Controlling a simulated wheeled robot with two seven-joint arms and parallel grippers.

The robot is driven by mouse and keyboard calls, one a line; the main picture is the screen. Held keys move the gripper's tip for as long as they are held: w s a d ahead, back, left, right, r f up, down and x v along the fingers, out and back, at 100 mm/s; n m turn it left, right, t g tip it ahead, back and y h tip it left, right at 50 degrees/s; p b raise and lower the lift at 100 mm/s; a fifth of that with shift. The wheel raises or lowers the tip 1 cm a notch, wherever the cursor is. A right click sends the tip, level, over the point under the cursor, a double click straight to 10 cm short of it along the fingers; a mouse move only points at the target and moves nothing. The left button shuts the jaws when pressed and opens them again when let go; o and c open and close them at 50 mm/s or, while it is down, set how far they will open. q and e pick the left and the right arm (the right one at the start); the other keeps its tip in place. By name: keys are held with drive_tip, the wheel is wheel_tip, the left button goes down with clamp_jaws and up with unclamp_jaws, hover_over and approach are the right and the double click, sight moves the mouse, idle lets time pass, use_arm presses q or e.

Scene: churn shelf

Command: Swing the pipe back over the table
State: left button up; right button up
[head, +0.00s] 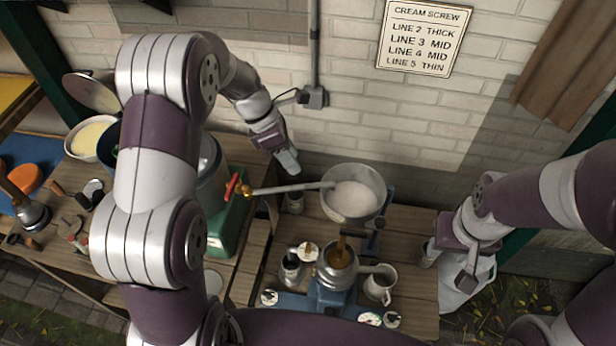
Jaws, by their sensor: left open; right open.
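A pale metal pipe (292,188) runs right from a brass joint (247,191) with a red handle (231,187). The joint is beside a green-based machine (228,226), mostly hidden by my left arm. The pipe's free end reaches the left rim of a metal bowl (331,208) holding something white. My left gripper (288,163) is open and empty, just above the pipe in the picture; I cannot tell whether it touches. My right gripper (427,255) is open at the table's right edge, apart from the pipe; its fingers show only partly.
The wooden table (412,221) carries a blue stand with a metal pot (337,262), a mug (379,284) and small jars. A side bench at left holds bowls and tools. A brick wall stands behind.

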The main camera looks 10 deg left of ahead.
sight(309, 185)
use_arm(q)
drive_tip(key=x, duration=0.3)
drive_tip(key=p+x, duration=0.1)
drive_tip(key=x, duration=0.2)
drive_tip(key=w+p+x, duration=0.1)
drive_tip(key=x, duration=0.3)
drive_tip(key=shift+a+f, duration=0.1)
drive_tip(key=shift+a, duration=0.25)
drive_tip(key=shift+w+a+f, duration=0.1)
drive_tip(key=shift+w+a, duration=0.05)
drive_tip(key=shift+w+f, duration=0.1)
drive_tip(key=shift+w, duration=0.05)
drive_tip(key=c, duration=0.5)
clamp_jaws()
use_arm(e)
drive_tip(key=shift+w+a+r, duration=0.2)
drive_tip(key=shift+w+r, duration=0.2)
drive_tip(key=shift+r, duration=0.15)
drive_tip(key=shift+w+a+r, duration=0.2)
drive_tip(key=shift+w+r, duration=0.2)
drive_tip(key=shift+r, duration=0.15)
